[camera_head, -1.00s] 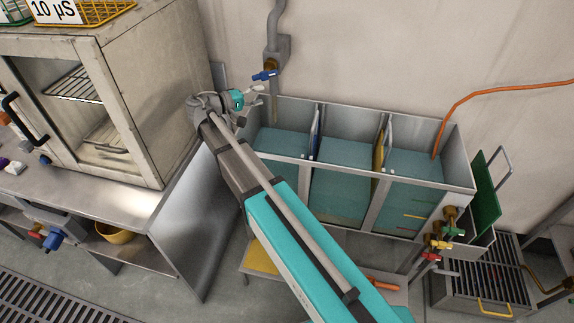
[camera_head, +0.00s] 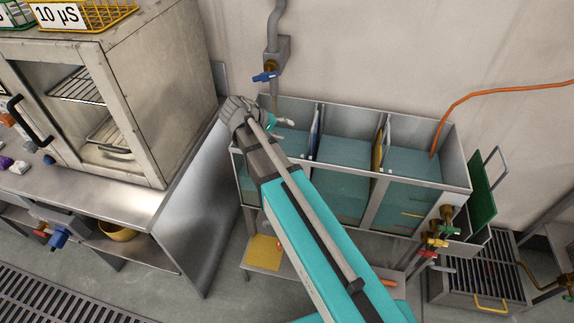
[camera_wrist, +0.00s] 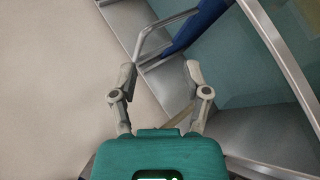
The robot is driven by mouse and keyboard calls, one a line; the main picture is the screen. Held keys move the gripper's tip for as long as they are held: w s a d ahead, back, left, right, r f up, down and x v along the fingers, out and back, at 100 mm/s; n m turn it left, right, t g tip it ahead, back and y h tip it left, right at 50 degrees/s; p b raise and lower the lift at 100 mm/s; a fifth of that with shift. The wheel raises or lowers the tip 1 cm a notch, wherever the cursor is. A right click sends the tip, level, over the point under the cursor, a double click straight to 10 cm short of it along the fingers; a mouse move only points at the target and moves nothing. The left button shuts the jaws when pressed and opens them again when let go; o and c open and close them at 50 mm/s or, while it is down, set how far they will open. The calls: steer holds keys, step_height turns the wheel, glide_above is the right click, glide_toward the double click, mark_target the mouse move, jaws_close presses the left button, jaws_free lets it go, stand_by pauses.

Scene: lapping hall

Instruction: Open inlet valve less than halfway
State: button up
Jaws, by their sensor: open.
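The inlet valve (camera_head: 265,77) has a blue lever handle on a brass body, below a grey box on the wall pipe. It sits above the left compartment of the tank (camera_head: 300,166). The lever lies nearly level across the pipe in the head view. My gripper (camera_head: 287,122) is below and right of the valve, over the left compartment, apart from the lever. In the wrist view my gripper (camera_wrist: 159,74) is open with nothing between its fingers. The valve is not in the wrist view. My arm hides part of the tank's left front.
A blue panel with a metal handle (camera_wrist: 185,32) is close beyond my fingers. Pale cabinet (camera_head: 150,80) stands left. Orange hose (camera_head: 490,92) enters the right compartment. Several coloured valves (camera_head: 440,236) are at the tank's right end; a green panel (camera_head: 481,203) stands beside it.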

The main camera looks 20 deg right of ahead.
steer(key=s+a+f+y+p, duration=0.1)
steer(key=s+y, duration=0.3)
steer(key=s, duration=0.2)
steer(key=s+a+f+g+y+p, duration=0.1)
steer(key=s+f+y+p, duration=0.1)
steer(key=s+y, duration=0.3)
steer(key=shift+s+a+f+m, duration=0.2)
steer(key=shift+s+a+m, duration=0.2)
steer(key=shift+s, duration=0.45)
steer(key=shift+s+a+r+y+p, duration=0.2)
steer(key=shift+s+a+y+p, duration=0.25)
steer(key=shift+s+y, duration=0.25)
